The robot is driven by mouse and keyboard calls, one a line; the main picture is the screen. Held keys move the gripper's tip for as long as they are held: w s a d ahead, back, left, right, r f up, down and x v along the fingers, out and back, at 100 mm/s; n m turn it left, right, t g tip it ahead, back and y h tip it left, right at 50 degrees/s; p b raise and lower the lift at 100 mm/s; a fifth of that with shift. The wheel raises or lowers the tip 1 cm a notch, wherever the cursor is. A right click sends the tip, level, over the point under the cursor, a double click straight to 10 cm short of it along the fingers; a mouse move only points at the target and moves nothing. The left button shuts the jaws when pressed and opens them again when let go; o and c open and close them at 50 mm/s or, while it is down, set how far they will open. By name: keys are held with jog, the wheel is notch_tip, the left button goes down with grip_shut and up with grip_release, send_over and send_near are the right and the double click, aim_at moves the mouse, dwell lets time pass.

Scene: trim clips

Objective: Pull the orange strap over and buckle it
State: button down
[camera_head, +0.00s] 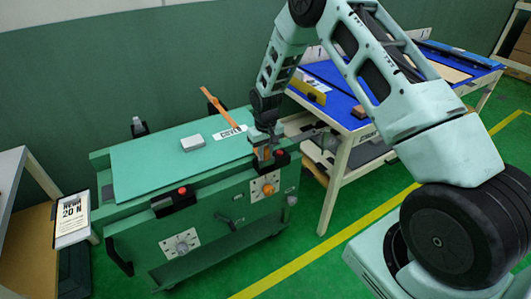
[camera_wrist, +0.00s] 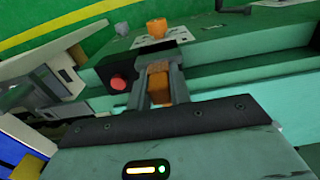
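The orange strap (camera_head: 217,107) shows as a narrow band, running from above the far edge of the teal bench top (camera_head: 150,165) down toward my gripper. I cannot see whether it is continuous up to the gripper. My gripper (camera_head: 263,152) is low at the bench's front right corner, beside a black buckle with a red button (camera_head: 280,152). In the wrist view, my gripper (camera_wrist: 160,70) has its two grey fingers closed on an orange piece (camera_wrist: 159,84), apparently the strap's end. The red button (camera_wrist: 118,82) is just left of the fingers, and the buckle body is mostly hidden.
A second black buckle with a red button (camera_head: 182,190) sits on the front edge further left. A grey block (camera_head: 192,142) and a white label (camera_head: 230,132) are on the top. An orange knob (camera_head: 268,189) is on the front face. A blue-topped table (camera_head: 345,104) stands right.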

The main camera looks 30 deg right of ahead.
jog(key=c, duration=1.3)
grip_release()
jog(key=shift+s, duration=0.35)
jog(key=shift+w+r, duration=0.1)
jog(key=shift+r, duration=0.25)
notch_tip(320, 180, up, 17)
jog(key=shift+f+b, duration=0.2)
jog(key=shift+b, duration=0.55)
